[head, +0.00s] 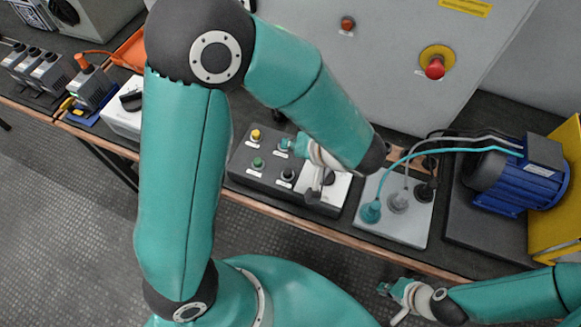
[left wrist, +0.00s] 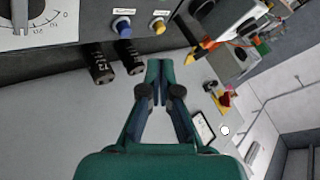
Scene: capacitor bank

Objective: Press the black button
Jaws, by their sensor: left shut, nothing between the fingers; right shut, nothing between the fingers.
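My right gripper (head: 384,289) is shut and empty at the lower right, off the bench.
A dial (left wrist: 22,12) is on the box. A grey socket plate (head: 405,225) with cables and a blue motor (head: 515,175) stand to the right. The cabinet (head: 385,75) with a red emergency button (head: 435,68) rises behind. Two black cylinders (left wrist: 101,66) show in the left wrist view.

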